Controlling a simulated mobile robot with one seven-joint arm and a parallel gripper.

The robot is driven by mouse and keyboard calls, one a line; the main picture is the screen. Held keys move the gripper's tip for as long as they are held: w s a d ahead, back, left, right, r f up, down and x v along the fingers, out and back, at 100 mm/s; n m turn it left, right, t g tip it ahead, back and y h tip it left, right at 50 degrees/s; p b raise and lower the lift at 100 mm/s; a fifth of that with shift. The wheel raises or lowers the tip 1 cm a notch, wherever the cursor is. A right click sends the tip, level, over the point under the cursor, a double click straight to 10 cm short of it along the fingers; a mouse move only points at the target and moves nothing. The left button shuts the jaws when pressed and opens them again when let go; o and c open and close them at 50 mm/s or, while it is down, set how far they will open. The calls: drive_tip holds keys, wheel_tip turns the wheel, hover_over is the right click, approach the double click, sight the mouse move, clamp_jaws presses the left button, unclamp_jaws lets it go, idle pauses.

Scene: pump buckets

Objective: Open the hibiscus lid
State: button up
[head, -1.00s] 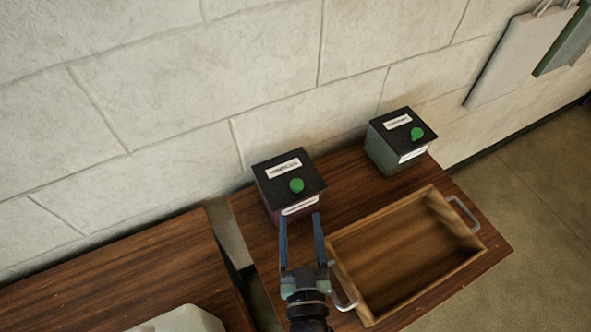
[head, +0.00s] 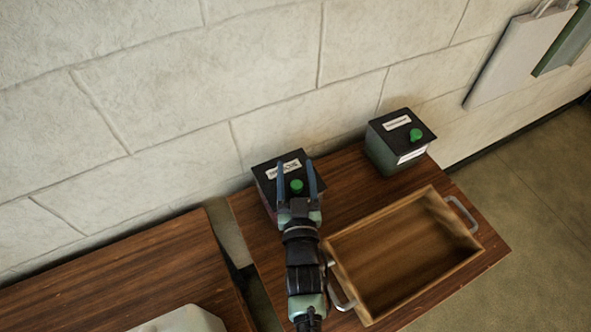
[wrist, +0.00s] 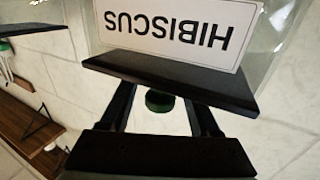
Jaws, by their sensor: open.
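The hibiscus box has a black lid (head: 265,187) with a green knob (head: 296,186) and stands at the back left of the right-hand wooden table. In the wrist view, upside down, its front label (wrist: 180,32) reads HIBISCUS, and the black lid edge (wrist: 170,80) and green knob (wrist: 159,101) show. The lid lies closed on the box. My gripper (head: 295,165) is open over the lid, with one finger on each side of the knob. I cannot tell whether the fingers touch it. My gripper hides the box's front in the head view.
A second box (head: 381,151) with a black lid and green knob stands to the right. A wooden tray (head: 345,283) with metal handles lies in front of it. A stone wall (head: 180,100) rises close behind. Another wooden table (head: 150,270) is at the left, across a gap.

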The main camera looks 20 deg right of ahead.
clamp_jaws()
idle(0.4)
idle(1.1)
